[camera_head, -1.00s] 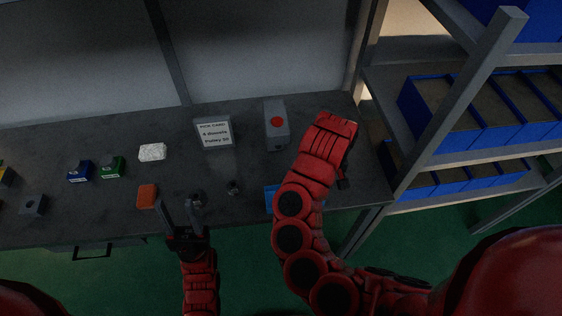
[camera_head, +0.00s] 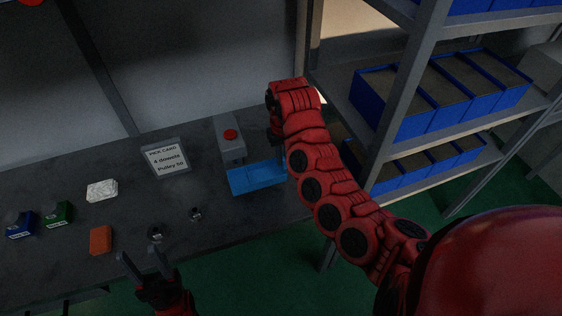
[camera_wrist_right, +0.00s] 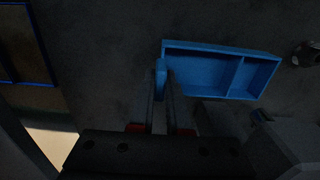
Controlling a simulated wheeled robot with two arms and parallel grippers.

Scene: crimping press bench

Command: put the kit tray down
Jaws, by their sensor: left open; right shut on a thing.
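The blue kit tray (camera_head: 250,180) is at the right part of the bench, in front of the grey box with the red button. In the right wrist view the tray (camera_wrist_right: 205,69) shows a divider and empty compartments. My right gripper (camera_wrist_right: 162,88) is shut on the tray's end wall. In the head view the right gripper (camera_head: 281,152) is at the tray's right end, partly hidden by my wrist. I cannot tell whether the tray touches the bench. My left gripper (camera_head: 145,264) is open and empty near the bench's front edge.
The grey box with a red button (camera_head: 230,137) stands close behind the tray. A pick card (camera_head: 167,158), a white block (camera_head: 102,190), an orange block (camera_head: 101,239) and small dark parts (camera_head: 196,214) lie left. A shelf with blue bins (camera_head: 440,95) stands right.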

